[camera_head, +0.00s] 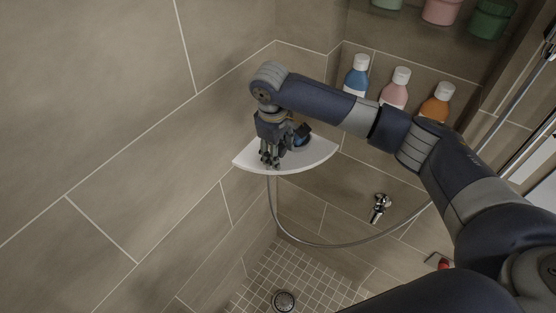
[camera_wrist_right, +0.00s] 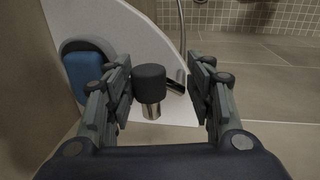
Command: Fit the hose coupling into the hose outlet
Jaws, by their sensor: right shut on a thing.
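My right gripper (camera_head: 270,157) is over the white corner shelf (camera_head: 318,158). In the right wrist view its fingers (camera_wrist_right: 165,88) stand on both sides of a black cylinder with a chrome end, which appears to be the hose coupling (camera_wrist_right: 150,84). The gripper is shut on it, though the contact on the right finger is not clear. A hose (camera_head: 305,241) runs down from near the gripper and loops to the right; in the wrist view it passes behind the coupling. The chrome fitting on the back wall appears to be the hose outlet (camera_head: 379,208). My left gripper is not seen.
A blue object (camera_wrist_right: 88,77) with a dark rim sits on the shelf close to my left-hand finger. Blue (camera_head: 356,77), pink (camera_head: 395,90) and orange (camera_head: 437,103) bottles stand in a wall niche behind my arm. The tiled floor has a drain (camera_head: 284,300).

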